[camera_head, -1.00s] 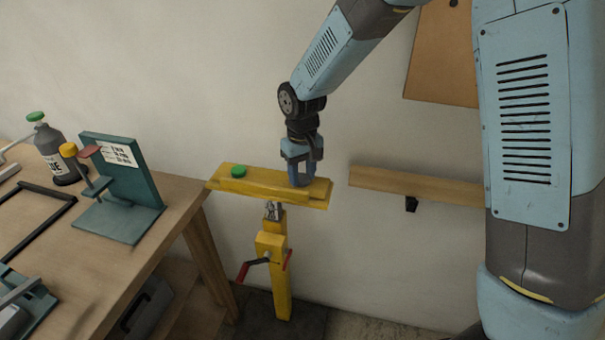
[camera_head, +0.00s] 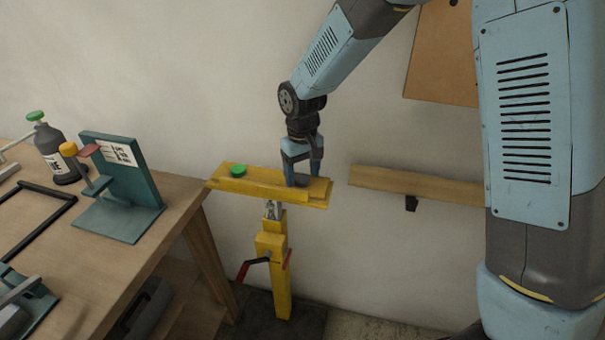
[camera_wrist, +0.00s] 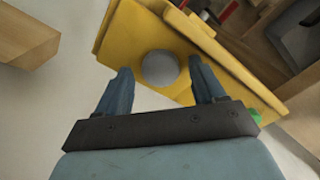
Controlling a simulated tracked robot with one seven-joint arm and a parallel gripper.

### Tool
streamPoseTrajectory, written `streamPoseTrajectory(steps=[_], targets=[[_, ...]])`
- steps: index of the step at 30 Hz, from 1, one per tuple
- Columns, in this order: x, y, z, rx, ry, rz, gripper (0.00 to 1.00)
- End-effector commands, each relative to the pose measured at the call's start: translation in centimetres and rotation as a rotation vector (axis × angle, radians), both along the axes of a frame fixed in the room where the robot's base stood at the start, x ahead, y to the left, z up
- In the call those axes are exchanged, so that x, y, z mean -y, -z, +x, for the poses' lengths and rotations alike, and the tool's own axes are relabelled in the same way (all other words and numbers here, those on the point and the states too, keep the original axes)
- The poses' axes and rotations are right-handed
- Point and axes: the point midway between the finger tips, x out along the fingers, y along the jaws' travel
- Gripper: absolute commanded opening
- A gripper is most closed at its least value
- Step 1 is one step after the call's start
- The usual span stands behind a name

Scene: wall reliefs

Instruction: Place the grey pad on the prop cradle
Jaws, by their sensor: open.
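The yellow prop cradle (camera_head: 265,182) tops a yellow stand beside the wall; its bar also fills the upper part of the wrist view (camera_wrist: 125,45). The round grey pad (camera_wrist: 160,68) rests on the cradle's yellow surface, near its right end in the head view. My gripper (camera_head: 303,178) is open just over that end, fingers pointing down. In the wrist view, its two blue fingers (camera_wrist: 160,88) stand apart on either side of the pad, with gaps to it. In the head view the pad is small and partly hidden by the fingers.
A green disc (camera_head: 239,170) sits on the cradle's left part. A wooden wall ledge (camera_head: 415,182) is right of the cradle. Red-handled cranks project from the yellow post (camera_head: 279,285).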

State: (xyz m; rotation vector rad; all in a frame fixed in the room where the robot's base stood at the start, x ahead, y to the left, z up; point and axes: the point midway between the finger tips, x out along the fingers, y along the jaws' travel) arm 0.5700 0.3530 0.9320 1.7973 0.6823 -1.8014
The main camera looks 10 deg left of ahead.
Motion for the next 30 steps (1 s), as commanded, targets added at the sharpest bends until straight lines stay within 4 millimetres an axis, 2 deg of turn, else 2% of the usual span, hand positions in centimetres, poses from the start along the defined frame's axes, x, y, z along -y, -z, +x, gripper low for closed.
streamPoseTrajectory(steps=[5,12,18,24,30], targets=[[-0.1,-2.7,0.1,0.004,0.0,0.004,0.69],[0.0,-7.3,0.1,0.004,0.001,0.003,0.69],[0.0,-10.2,0.1,0.001,0.001,0.001,0.69],[0.0,-11.5,0.0,0.001,0.0,0.001,0.69],[0.0,-11.7,0.0,0.001,0.0,0.001,0.69]])
